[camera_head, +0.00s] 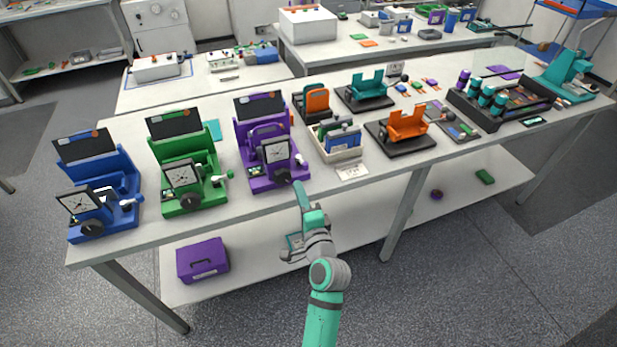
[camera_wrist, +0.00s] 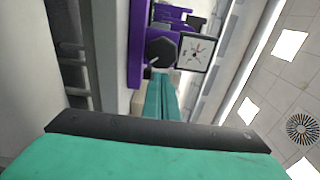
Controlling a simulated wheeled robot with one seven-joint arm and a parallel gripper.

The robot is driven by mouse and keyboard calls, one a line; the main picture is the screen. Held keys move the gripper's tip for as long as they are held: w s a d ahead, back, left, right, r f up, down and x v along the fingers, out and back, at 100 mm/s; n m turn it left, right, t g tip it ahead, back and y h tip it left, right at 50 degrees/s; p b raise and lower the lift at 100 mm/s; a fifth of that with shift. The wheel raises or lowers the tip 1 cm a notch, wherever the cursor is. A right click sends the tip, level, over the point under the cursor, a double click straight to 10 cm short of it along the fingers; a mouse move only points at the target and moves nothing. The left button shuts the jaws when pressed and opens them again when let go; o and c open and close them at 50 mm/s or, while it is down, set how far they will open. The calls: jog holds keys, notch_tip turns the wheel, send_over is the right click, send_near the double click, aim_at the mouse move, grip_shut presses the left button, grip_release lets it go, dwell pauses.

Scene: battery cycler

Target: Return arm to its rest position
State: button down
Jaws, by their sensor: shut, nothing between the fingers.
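My gripper (camera_head: 302,196) is at the front edge of the long white bench, just in front of the purple cycler (camera_head: 272,165). In the wrist view my gripper (camera_wrist: 161,98) shows its two teal fingers together, with nothing between them. The purple cycler (camera_wrist: 137,45) stands beyond the fingertips there, with its dark knob and square white dial. I cannot tell from these views whether the fingertips touch it. My teal and grey arm reaches up from the bottom of the head view.
A green cycler (camera_head: 187,175) and a blue cycler (camera_head: 98,190) stand to the left on the bench (camera_head: 240,205). A purple box (camera_head: 203,260) sits on the lower shelf. Orange and teal holders and a black rack (camera_head: 492,115) stand to the right. The floor in front is clear.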

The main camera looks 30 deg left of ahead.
jog(key=s+d+f+t+h, duration=0.2)
jog(key=s+d+f+h, duration=0.35)
jog(key=d, duration=0.55)
jog(key=s+d+f+t+h, duration=0.2)
jog(key=s+d+f+h, duration=0.1)
jog(key=s+d+f, duration=0.6)
jog(key=s+d+r+n+h, duration=0.2)
jog(key=s+d+r+n, duration=0.1)
jog(key=s+d, duration=0.4)
jog(key=s+d+r+n+h, duration=0.3)
jog(key=s+d+n, duration=0.2)
jog(key=s, duration=0.8)
jog(key=shift+d+r, duration=0.35)
jog(key=shift+d, duration=0.5)
jog(key=shift+s, duration=0.1)
